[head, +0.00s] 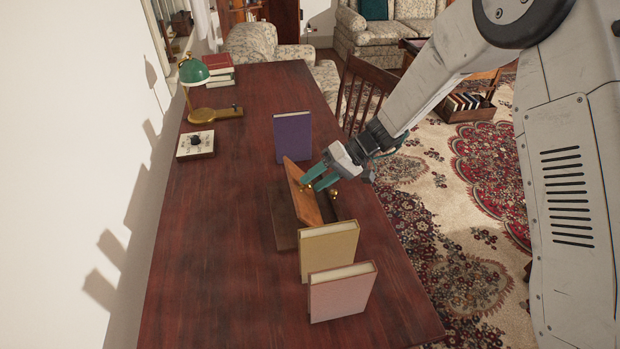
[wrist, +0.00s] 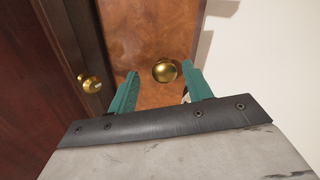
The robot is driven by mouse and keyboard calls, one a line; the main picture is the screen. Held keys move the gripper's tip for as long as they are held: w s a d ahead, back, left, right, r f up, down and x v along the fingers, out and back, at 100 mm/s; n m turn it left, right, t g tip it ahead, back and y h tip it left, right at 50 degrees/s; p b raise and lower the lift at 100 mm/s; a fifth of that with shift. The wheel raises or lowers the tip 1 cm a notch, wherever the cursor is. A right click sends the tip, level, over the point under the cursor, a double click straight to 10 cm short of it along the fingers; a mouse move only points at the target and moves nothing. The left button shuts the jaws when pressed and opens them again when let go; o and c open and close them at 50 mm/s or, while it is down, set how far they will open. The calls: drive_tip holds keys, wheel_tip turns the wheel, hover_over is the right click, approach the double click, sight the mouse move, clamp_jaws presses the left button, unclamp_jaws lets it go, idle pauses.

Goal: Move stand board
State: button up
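The stand board (head: 303,207) is a brown wooden panel standing tilted on a darker wooden base (head: 283,232) on the desk. It also fills the upper middle of the wrist view (wrist: 150,30). A round brass knob (wrist: 165,70) is on its face. A second brass knob (wrist: 91,84) sits to the left on the darker wood. My gripper (head: 311,184), with teal fingers, is open at the board's right side. In the wrist view its fingertips (wrist: 162,73) lie either side of the first knob, with gaps; contact with it is not visible.
A purple book (head: 292,137) stands behind the base; a yellow book (head: 328,249) and a pink book (head: 341,292) stand in front. A green lamp (head: 194,73) and small box (head: 195,145) are at the far left.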

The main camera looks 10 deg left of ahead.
drive_tip(key=shift+r, duration=0.15)
drive_tip(key=v, duration=0.7)
drive_tip(key=shift+d, duration=0.2)
drive_tip(key=shift+w+r, duration=0.1)
